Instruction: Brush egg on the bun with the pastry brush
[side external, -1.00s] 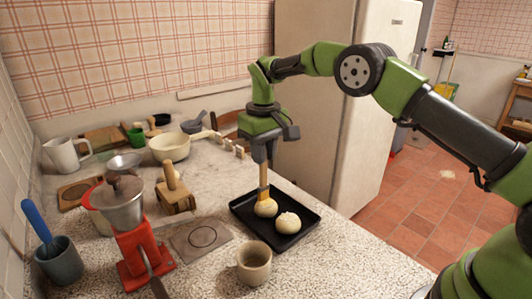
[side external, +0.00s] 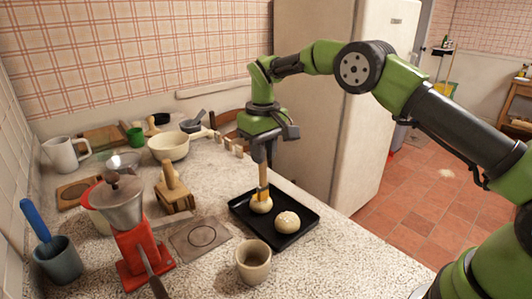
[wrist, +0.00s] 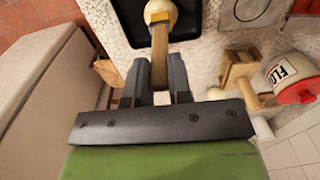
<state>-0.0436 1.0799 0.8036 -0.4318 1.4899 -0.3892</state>
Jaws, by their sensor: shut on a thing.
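My gripper (side external: 262,150) is shut on the wooden handle of the pastry brush (side external: 262,177) and holds it upright, bristles down. In the wrist view the brush handle (wrist: 159,60) runs up between the two dark fingers (wrist: 160,80). The brush's orange-yellow end meets the top of the left bun (side external: 261,205), which sits on a black baking tray (side external: 310,214). This bun also shows partly behind the brush in the wrist view (wrist: 169,8). A second pale, round bun (side external: 287,222) sits beside it on the tray. The bristle tips are too small to see clearly.
A beige cup (side external: 253,262) stands in front of the tray; its contents are not clear. A red grinder (side external: 136,245), a wooden block tool (side external: 173,190) and a cream bowl (side external: 168,147) stand to the left. A fridge (side external: 325,100) rises behind the counter.

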